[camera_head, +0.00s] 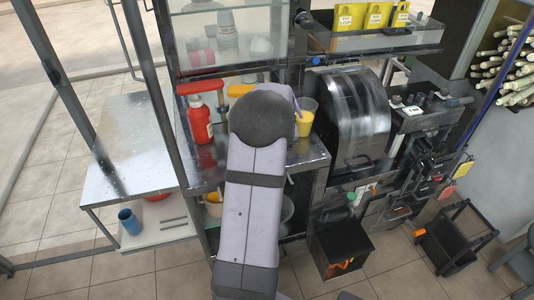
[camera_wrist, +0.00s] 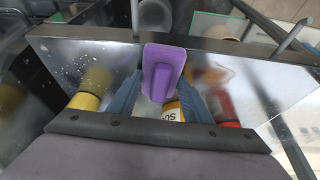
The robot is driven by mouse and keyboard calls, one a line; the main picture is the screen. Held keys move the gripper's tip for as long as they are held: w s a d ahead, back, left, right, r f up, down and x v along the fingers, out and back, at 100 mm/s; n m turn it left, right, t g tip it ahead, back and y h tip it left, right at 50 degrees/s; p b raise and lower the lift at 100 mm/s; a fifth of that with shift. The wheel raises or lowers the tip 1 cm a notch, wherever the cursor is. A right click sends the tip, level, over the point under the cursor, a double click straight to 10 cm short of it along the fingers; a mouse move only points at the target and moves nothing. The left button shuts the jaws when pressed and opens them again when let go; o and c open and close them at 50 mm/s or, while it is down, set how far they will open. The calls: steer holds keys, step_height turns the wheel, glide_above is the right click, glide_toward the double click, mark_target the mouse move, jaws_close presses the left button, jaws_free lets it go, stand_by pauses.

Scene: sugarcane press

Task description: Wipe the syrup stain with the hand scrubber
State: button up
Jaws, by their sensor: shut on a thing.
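My gripper (camera_wrist: 160,84) is shut on a purple hand scrubber (camera_wrist: 164,60) in the wrist view. The scrubber sits between the two blue-grey fingers and points toward a shiny steel panel (camera_wrist: 105,62); I cannot tell whether it touches it. In the head view my own arm hides the gripper and most of the scrubber. I cannot make out a clear syrup stain in either view. White specks show on the left of the steel panel, and I cannot tell what they are.
A red bottle (camera_head: 200,122) stands left of my arm on the steel counter, and a yellow-filled cup (camera_head: 304,124) stands close on its right. The press drum (camera_head: 350,115) is further right. A glass-fronted shelf (camera_head: 225,35) is behind. The left side table (camera_head: 125,150) has a bare top.

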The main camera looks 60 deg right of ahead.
steer(key=shift+w+a+p, duration=1.4)
steer(key=shift+w+a, duration=2.75)
steer(key=shift+a, duration=0.05)
steer(key=shift+w, duration=0.25)
steer(key=shift+s+d+f, duration=0.1)
steer(key=shift+s+d, duration=0.05)
steer(key=shift+d, duration=0.2)
steer(key=shift+s+d+b, duration=1.55)
steer(key=shift+s+d, duration=2.7)
steer(key=shift+w+a, duration=1.2)
steer(key=shift+w+a+p, duration=1)
steer(key=shift+w+a, duration=2.15)
steer(key=shift+a, duration=0.05)
steer(key=shift+w+a+r+p, duration=0.1)
steer(key=shift+r+p, duration=0.2)
steer(key=shift+r, duration=0.1)
step_height(320, 180, up, 8)
steer(key=p, duration=0.5)
steer(key=shift+f, duration=0.2)
